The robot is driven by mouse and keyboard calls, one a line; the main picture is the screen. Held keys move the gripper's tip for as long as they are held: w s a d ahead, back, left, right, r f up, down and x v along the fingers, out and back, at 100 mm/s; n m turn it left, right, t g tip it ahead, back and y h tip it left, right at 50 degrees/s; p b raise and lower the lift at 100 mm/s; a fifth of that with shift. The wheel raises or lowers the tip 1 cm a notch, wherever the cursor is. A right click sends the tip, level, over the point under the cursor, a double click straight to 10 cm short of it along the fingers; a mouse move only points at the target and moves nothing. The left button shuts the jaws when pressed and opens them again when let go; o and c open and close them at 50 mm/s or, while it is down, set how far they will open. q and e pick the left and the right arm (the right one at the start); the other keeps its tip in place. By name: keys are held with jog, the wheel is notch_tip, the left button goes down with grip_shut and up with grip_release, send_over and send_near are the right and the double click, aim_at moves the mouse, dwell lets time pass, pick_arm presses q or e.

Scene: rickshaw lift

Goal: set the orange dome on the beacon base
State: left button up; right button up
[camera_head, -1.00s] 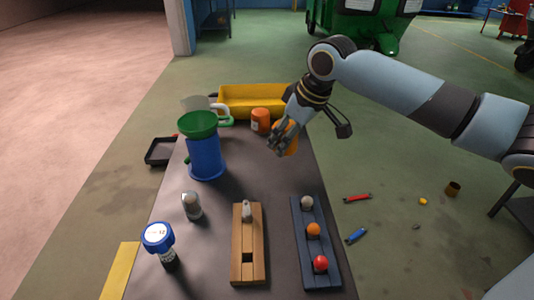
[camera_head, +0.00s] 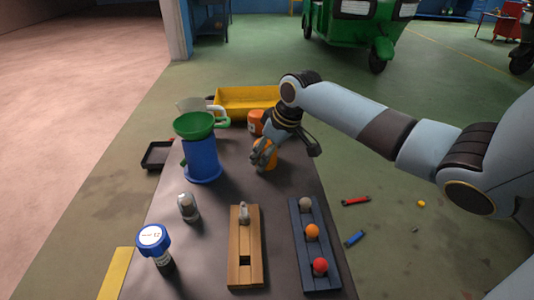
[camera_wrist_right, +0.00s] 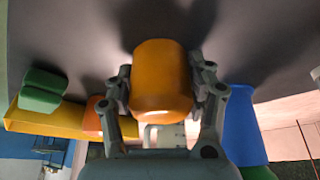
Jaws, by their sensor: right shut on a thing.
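My right gripper (camera_head: 262,153) is shut on the orange dome (camera_head: 269,160), low over the grey table behind the middle. The wrist view shows the orange dome (camera_wrist_right: 162,75) between both fingers of the right gripper (camera_wrist_right: 165,88). In the head view the fingers and wrist cover part of the dome. I cannot tell whether the dome touches the table. I cannot make out a beacon base for certain in either view. My left gripper is not in view.
A blue cylinder (camera_head: 202,160) with a green funnel (camera_head: 194,124) stands left of the gripper. An orange jar (camera_head: 255,122) and yellow bin (camera_head: 232,107) are behind. A wooden block (camera_head: 245,270), blue ball rack (camera_head: 303,245), grey-capped piece (camera_head: 188,207) and blue-lidded jar (camera_head: 153,237) are nearer.

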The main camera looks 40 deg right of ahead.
jog(key=o, duration=1.2)
jog(key=shift+c, duration=0.2)
